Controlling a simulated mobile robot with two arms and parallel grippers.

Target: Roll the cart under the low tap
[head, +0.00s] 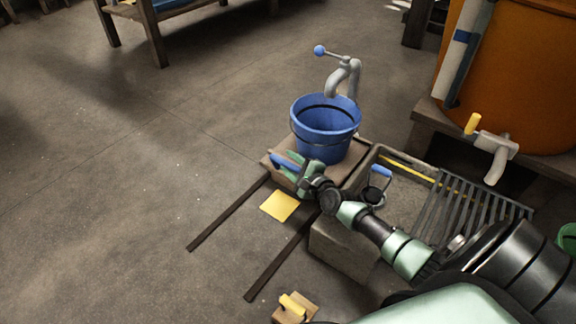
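A low wooden cart (272,160) stands at the far end of two dark floor rails. A blue bucket (325,137) stands upright on it. A grey tap (346,74) with a blue-knobbed lever has its spout over the bucket's rim in the picture. Another tap (496,150), with a yellow handle, juts from an orange barrel at the right. My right gripper (290,167) is at the cart's near side, its green fingers around or beside a blue bar (284,161). Whether they close on it cannot be made out. My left gripper is not in view.
A stone trough (330,246) with a slatted rack (470,209) stands right of the rails (228,212). A blue-topped handle (381,171) rises by it. A yellow square (280,206) lies between the rails. A wooden block (292,308) with a yellow piece is near. The left floor is clear.

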